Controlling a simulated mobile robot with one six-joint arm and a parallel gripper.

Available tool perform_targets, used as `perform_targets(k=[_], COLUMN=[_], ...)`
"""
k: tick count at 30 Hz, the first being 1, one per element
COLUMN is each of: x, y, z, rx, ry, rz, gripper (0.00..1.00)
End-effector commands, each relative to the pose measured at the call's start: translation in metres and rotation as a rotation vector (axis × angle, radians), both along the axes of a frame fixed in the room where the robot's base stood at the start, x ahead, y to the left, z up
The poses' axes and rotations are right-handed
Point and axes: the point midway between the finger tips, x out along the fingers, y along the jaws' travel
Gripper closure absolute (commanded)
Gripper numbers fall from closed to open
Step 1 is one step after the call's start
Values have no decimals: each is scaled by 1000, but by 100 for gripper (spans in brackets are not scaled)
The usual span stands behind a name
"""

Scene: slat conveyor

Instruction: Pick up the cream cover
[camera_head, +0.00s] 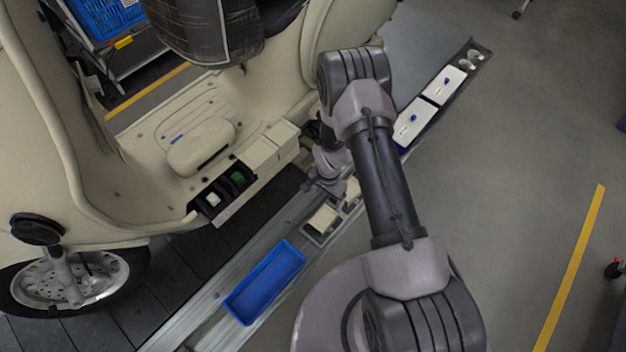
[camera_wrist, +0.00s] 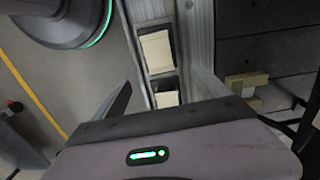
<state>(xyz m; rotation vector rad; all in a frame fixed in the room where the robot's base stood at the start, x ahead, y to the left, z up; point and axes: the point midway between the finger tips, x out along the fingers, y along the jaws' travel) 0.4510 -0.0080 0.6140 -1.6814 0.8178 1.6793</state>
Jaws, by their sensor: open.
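Two cream covers lie in the grey holder (camera_head: 310,236) beside the scooter. One cream cover (camera_head: 322,219) shows clearly in the head view; the other (camera_head: 352,188) is partly hidden by my arm. The wrist view shows one cream cover (camera_wrist: 156,51) in the farther compartment and one (camera_wrist: 167,99) in the nearer compartment, close to my fingers. My gripper (camera_wrist: 160,80) is open and empty, its two fingers on either side of the holder's line. In the head view my gripper (camera_head: 326,184) is above the holder's far end, mostly hidden by my wrist.
A blue tray (camera_head: 264,283) lies on the rail nearby. The cream scooter (camera_head: 160,160) stands to the left; its floorboard has open compartments with a white piece (camera_head: 213,199) and a green piece (camera_head: 238,177). White boxes (camera_head: 414,121) stand beyond my arm.

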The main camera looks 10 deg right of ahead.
Motion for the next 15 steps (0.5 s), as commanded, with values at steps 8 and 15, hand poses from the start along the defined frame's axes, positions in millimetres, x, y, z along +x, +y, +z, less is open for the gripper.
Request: perform_targets(k=[8, 15], x=[-4, -4], y=[0, 1], z=[-85, -125], rx=[0, 0], ry=[6, 6], rz=[-2, -2], gripper=[15, 15])
